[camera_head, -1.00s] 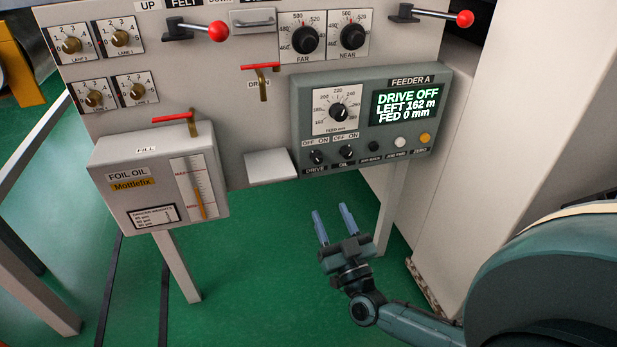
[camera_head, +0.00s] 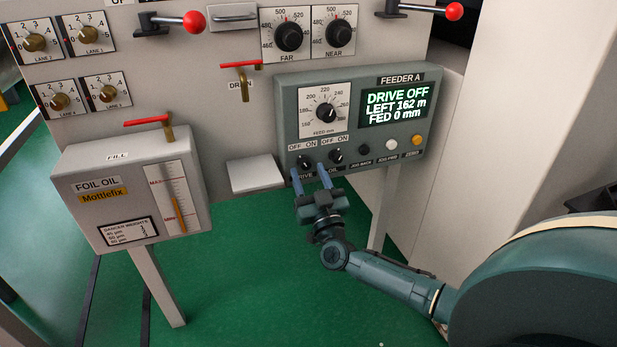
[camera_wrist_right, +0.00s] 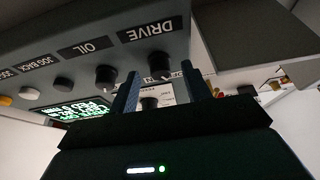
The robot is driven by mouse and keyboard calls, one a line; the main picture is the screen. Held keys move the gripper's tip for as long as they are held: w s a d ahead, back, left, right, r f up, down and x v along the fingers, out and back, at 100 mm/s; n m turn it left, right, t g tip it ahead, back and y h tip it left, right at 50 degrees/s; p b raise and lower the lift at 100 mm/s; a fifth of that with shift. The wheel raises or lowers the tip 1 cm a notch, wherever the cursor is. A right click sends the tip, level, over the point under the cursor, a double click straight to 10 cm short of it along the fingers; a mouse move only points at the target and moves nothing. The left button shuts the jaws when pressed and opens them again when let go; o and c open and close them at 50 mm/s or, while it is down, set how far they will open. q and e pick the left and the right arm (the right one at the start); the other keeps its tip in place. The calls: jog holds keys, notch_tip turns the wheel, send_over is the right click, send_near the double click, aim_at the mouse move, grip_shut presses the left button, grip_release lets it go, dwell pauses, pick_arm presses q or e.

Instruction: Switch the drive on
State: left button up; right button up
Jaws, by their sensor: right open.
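The grey Feeder A box (camera_head: 288,120) has a lit display (camera_head: 396,104) reading DRIVE OFF, LEFT 162 m, FED 0 mm. The small black drive knob (camera_head: 304,162) sits at its lower left, under OFF and ON marks; its exact pointing is too small to tell. My right gripper (camera_head: 310,169) is open just below and in front of this knob, its fingers partly covering the DRIVE label. In the right wrist view the drive knob (camera_wrist_right: 160,61) shows between the two spread fingertips (camera_wrist_right: 160,76); contact cannot be told. My left gripper is not in view.
The similar oil knob (camera_head: 336,156) is close on the right of the right finger. Jog and zero buttons (camera_head: 417,140) lie further right. A pale ledge (camera_head: 255,173) and the foil oil box (camera_head: 130,190) stand left. Green floor below is open.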

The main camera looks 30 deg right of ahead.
jog(key=shift+w+d+r, duration=0.1)
jog(key=shift+w+r, duration=0.1)
jog(key=shift+w, duration=0.25)
jog(key=c, duration=1)
